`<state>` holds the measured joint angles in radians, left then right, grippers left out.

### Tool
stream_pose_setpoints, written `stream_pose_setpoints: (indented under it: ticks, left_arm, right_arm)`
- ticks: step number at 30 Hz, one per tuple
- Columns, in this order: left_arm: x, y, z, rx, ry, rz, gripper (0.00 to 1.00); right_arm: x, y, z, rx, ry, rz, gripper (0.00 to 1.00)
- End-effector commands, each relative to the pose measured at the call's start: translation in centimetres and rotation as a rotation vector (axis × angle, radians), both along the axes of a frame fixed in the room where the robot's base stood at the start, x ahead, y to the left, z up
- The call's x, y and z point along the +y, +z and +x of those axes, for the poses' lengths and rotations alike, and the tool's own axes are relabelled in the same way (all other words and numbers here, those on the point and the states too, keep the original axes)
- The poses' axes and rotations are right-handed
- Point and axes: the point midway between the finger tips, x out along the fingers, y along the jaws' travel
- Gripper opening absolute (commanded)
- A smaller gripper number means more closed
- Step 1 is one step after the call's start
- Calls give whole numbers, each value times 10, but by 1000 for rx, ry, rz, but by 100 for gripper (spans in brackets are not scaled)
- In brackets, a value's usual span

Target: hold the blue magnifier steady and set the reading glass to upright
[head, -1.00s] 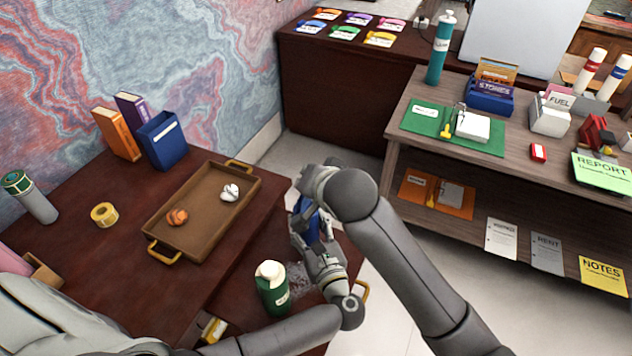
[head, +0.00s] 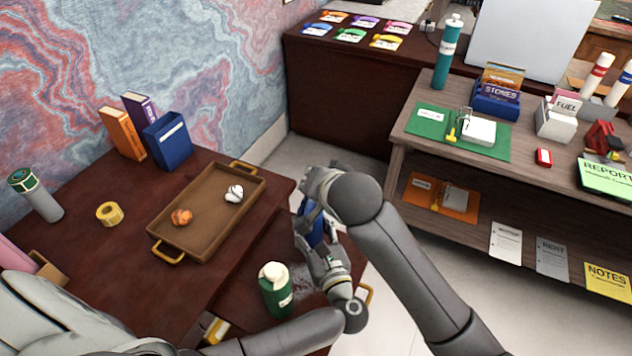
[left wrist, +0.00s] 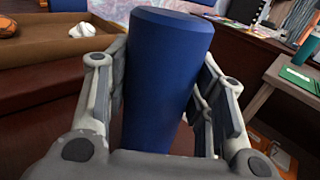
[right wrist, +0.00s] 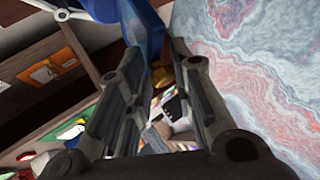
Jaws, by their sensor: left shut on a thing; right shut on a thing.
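The blue magnifier (head: 314,231) is mostly hidden behind my arms in the head view. Its thick blue body (left wrist: 165,75) stands between the left gripper's fingers in the left wrist view. My left gripper (head: 316,244) is shut around that body from the near side. My right gripper (head: 308,210) is at the magnifier's top, fingers closed on a blue part (right wrist: 152,38), which shows at the fingertips in the right wrist view. I take this part to be the reading glass; its angle cannot be told, as the grippers cover much of it.
A green bottle (head: 276,290) stands close to my left gripper on the lower desk. A brown tray (head: 215,236) with two crumpled balls lies to the left. A shelf unit (head: 400,140) stands to the right, with open floor between.

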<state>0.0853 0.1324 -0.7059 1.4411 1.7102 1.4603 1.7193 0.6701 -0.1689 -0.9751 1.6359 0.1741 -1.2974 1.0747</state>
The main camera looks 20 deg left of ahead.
Motion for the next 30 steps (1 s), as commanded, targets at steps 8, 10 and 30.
stream_pose_setpoints:
  ticks: [8, 10, 30]
  left_arm:
    - [-10, 0, 1, 4, -25, -2, 15]
    - [-10, 0, 1, 3, -25, -3, 15]
    - [-4, -1, 1, 3, -13, -3, 15]
  right_arm:
    - [8, -2, -8, 16, 17, 16, 0]
    - [8, -2, -8, 15, 17, 15, 32]
    - [-6, 11, -14, 6, 10, 9, 40]
